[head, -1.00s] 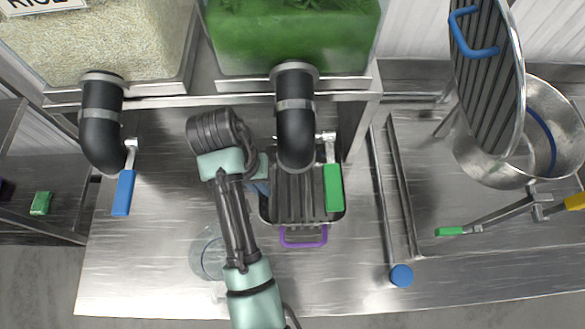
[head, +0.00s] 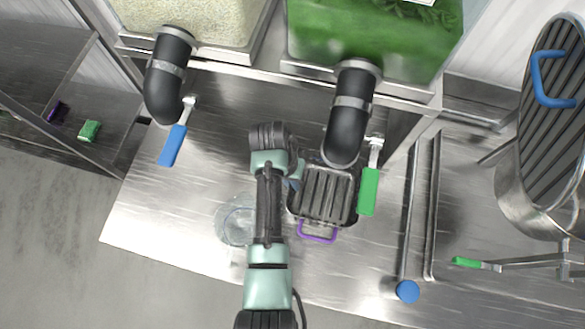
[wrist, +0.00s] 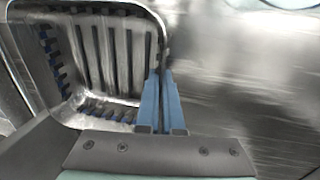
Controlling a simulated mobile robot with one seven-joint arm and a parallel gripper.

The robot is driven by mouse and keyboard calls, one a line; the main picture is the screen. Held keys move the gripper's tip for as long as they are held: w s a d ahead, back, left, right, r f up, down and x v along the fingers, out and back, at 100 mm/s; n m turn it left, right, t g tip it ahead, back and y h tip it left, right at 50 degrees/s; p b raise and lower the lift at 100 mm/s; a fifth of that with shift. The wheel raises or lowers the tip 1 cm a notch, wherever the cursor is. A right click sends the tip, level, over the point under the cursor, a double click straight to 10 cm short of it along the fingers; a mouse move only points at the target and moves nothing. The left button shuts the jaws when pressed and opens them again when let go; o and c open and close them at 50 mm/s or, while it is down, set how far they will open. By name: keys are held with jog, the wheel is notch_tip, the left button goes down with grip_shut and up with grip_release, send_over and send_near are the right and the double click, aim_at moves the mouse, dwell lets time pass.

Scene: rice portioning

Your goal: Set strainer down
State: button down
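The strainer (head: 326,196) is a square metal basket with a slotted bottom and a purple handle at its front. In the head view it sits just in front of the right black spout; I cannot tell whether it touches the counter. My gripper (head: 294,184) is at its left side. In the wrist view the strainer (wrist: 105,50) fills the upper left, and the two blue fingers of my gripper (wrist: 162,80) are close together on its rim. Part of its back edge is hidden by the spout.
A clear glass bowl (head: 235,222) stands left of my arm. Blue (head: 172,146) and green (head: 369,191) valve handles hang by the spouts. A metal pot (head: 520,205) with a ridged, blue-handled round piece (head: 550,130) stands at the right. The counter's left part is bare.

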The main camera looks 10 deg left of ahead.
jog(key=shift+f, duration=0.15)
jog(key=c, duration=1.1)
grip_release()
jog(key=r, duration=0.4)
jog(key=a+r, duration=0.1)
jog(key=r, duration=0.3)
jog(key=a+r, duration=0.1)
jog(key=r, duration=0.3)
jog(key=shift+r, duration=0.1)
